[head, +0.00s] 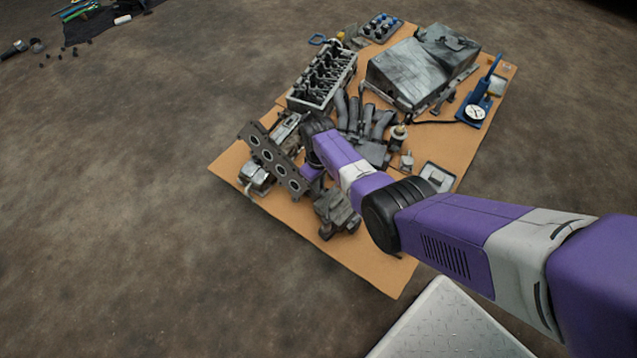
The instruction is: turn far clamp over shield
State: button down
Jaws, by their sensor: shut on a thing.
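My gripper (309,177) is at the end of my purple arm, over the left part of the brown board, mostly hidden behind my wrist. It meets the right side of a dark flat plate with a row of round holes (267,158), and it looks shut on that plate. The plate is tilted and lies over other metal parts. I cannot make out a clamp or a separate shield; my arm covers the area right of the plate.
The brown board (385,277) on the floor holds a cylinder head (324,76), a grey boxy cover (408,72), curved pipes (357,113), a blue pump with a gauge (477,104) and a dark metal part (338,210). A metal tread plate (450,325) is in front.

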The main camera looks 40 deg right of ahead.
dwell(0.4)
jog(key=c, duration=1.5)
grip_release()
notch_tip(320, 180, up, 8)
jog(key=p, duration=0.4)
jog(key=shift+f+p, duration=0.1)
jog(key=shift+p, duration=0.3)
